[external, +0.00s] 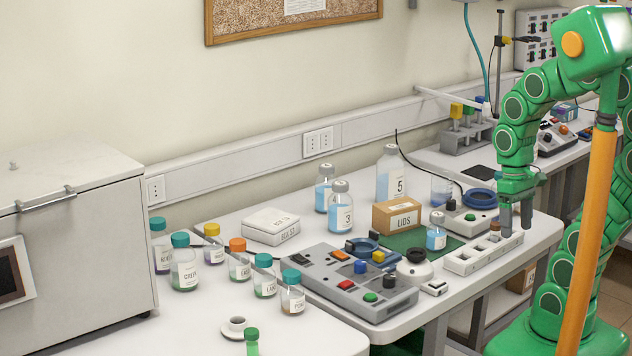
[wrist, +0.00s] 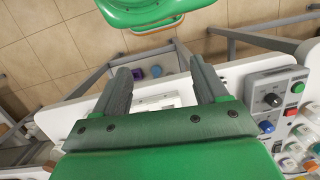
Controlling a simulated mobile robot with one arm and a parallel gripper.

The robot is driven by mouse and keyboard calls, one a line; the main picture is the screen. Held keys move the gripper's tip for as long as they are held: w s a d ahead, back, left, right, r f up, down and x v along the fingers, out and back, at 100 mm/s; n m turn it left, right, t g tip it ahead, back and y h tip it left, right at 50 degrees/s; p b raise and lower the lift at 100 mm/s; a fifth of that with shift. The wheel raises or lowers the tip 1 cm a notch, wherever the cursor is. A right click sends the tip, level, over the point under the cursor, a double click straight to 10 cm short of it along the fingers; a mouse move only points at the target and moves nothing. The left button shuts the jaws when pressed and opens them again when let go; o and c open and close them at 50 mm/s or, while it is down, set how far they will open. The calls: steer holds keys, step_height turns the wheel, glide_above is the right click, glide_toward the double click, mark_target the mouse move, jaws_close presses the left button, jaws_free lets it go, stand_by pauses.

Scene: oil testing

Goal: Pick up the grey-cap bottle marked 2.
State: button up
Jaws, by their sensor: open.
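Several grey-cap bottles with blue liquid stand on the middle table in the external view. The large one at the back (external: 390,176) reads 5, and a medium one (external: 340,208) reads 3. Another medium bottle (external: 324,188) stands behind the 3, and a small bottle (external: 436,233) stands on the green mat. I cannot read the numbers on these two, so I cannot tell which is marked 2. My gripper (external: 515,230) points down at the table's right end, right of the small bottle. It is open and empty, its fingers spread in the wrist view (wrist: 160,70).
A white socket block (external: 480,254) lies below and left of my gripper. The LIDS box (external: 397,216) stands behind the small bottle. A grey button panel (external: 345,284) fills the front. Teal- and orange-capped jars (external: 184,268) stand left. A balance or white box (external: 271,226) sits behind.

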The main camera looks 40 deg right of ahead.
mark_target(443, 214)
steer(key=w+a+f+m+t+y, duration=0.1)
steer(key=w+a+f+m+y, duration=0.1)
steer(key=w+m+y, duration=0.3)
steer(key=w+a+f+m+t+y, duration=0.1)
steer(key=w+f+m+y, duration=0.1)
steer(key=w+m+y, duration=0.35)
steer(key=shift+w+d+f+m+t, duration=0.5)
steer(key=shift+w+d+m+t, duration=0.9)
steer(key=shift+w+d+m, duration=0.75)
steer(key=shift+w+d+f+m+t, duration=0.5)
steer(key=shift+w+d+m+t, duration=1)
steer(key=shift+w+m, duration=1.2)
steer(key=shift+w+d+f+m+t, duration=0.5)
steer(key=shift+w+d+m+t, duration=0.8)
steer(key=shift+w+d+m, duration=1.05)
steer(key=shift+s+x, duration=0.2)
steer(key=shift+x, duration=0.9)
steer(key=shift+s+x, duration=0.15)
steer(key=shift+x, duration=2.1)
steer(key=shift+f, duration=0.1)
steer(key=shift+c, duration=0.4)
steer(key=c, duration=1.1)
